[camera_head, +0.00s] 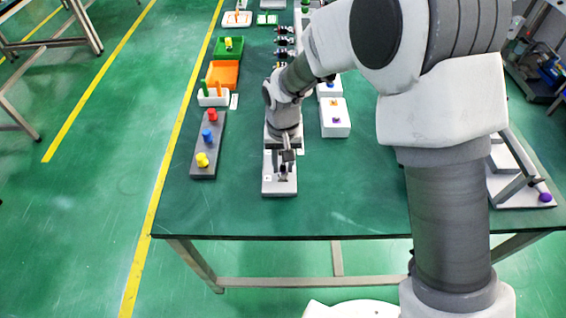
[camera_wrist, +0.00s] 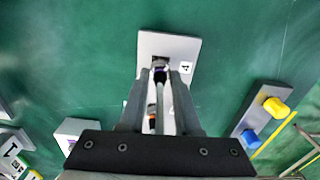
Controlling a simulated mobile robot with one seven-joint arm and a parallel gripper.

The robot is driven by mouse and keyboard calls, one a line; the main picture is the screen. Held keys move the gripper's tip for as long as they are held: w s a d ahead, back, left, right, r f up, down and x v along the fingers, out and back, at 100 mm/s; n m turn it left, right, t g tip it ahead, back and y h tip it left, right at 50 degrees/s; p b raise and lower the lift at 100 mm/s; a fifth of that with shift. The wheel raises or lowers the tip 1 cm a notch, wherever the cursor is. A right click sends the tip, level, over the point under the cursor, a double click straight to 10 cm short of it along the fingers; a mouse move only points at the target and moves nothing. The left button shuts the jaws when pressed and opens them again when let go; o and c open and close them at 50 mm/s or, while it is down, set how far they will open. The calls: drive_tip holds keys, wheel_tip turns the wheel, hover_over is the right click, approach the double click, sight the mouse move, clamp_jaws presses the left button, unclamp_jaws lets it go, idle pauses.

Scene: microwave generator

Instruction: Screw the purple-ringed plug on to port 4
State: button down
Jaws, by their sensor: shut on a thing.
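A light grey port block (camera_head: 279,189) stands near the front of the green table, and it also shows in the wrist view (camera_wrist: 185,44). It carries a small label (camera_wrist: 186,67) whose figure looks like a 4. My gripper (camera_wrist: 161,82) is over this block, shut on a dark plug (camera_wrist: 160,76) with a purplish band near its tip. The plug's tip is at the metal port (camera_wrist: 160,62). I cannot tell whether it is seated or only touching. In the head view my gripper (camera_head: 283,168) hides most of the plug and port.
A dark grey board (camera_head: 207,140) with red, blue and yellow knobs lies to the left. A white box (camera_head: 335,128) with orange and purple marks stands to the right. Orange and green trays (camera_head: 223,75) stand farther back. The table's front is clear.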

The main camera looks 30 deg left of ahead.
sight(283, 165)
drive_tip(key=shift+f+b, duration=0.5)
drive_tip(key=shift+f, duration=0.05)
idle(0.4)
drive_tip(key=c, duration=0.5)
unclamp_jaws()
drive_tip(key=shift+c, duration=0.2)
drive_tip(key=shift+r, duration=0.15)
wheel_tip(283, 165, up, 17)
drive_tip(key=p, duration=0.2)
